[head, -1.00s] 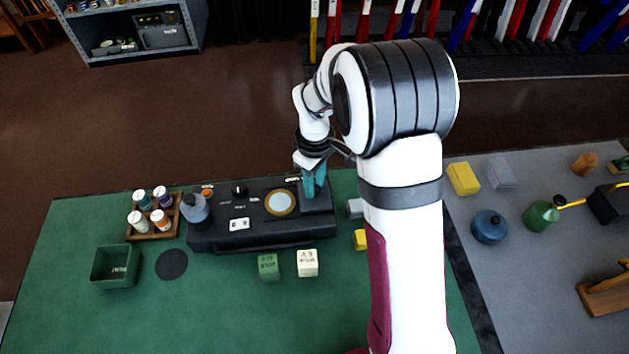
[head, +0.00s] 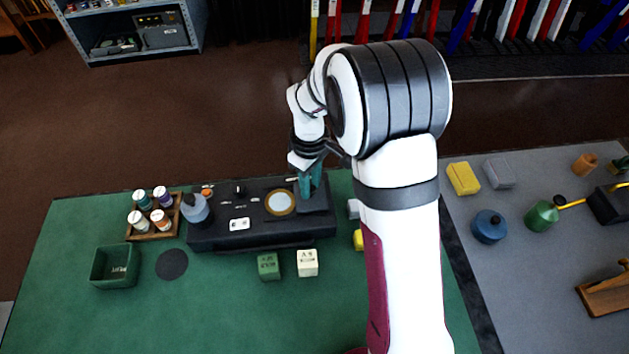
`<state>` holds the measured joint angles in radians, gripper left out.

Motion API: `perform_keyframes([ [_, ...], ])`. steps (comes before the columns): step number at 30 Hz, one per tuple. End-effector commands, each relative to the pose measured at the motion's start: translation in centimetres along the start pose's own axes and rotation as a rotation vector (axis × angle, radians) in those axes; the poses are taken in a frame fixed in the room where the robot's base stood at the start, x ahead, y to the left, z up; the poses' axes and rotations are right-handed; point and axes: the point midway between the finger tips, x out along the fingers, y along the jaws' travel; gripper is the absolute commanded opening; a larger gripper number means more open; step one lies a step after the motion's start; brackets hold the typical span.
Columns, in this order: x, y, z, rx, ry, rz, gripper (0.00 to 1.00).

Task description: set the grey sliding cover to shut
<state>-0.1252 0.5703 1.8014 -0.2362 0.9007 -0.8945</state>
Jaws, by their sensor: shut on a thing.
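The black panel box (head: 215,240) stands on the green mat, with a round pale dial (head: 280,203) near its right end. The dark grey sliding cover (head: 318,207) lies just right of the dial, and the dial's face shows uncovered. My gripper (head: 309,190), with teal fingers, points down at the cover and is shut on what seems to be its grip. The fingers hide the grip itself and part of the cover.
A green block (head: 268,267) and a cream block (head: 307,263) stand in front of the box. A grey flask (head: 196,209) and a wooden bottle rack (head: 157,234) stand at its left. Grey and yellow (head: 358,240) blocks sit to the right, partly behind my arm.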

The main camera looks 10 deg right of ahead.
Motion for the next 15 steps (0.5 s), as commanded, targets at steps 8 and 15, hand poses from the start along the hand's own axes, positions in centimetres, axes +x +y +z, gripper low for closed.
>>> perform_keyframes([
  [8,-0.1,-4.1,-4.4,-0.009,0.006,0.006,0.00],
  [15,-0.1,-5.2,-5.4,-0.006,0.008,0.006,0.00],
])
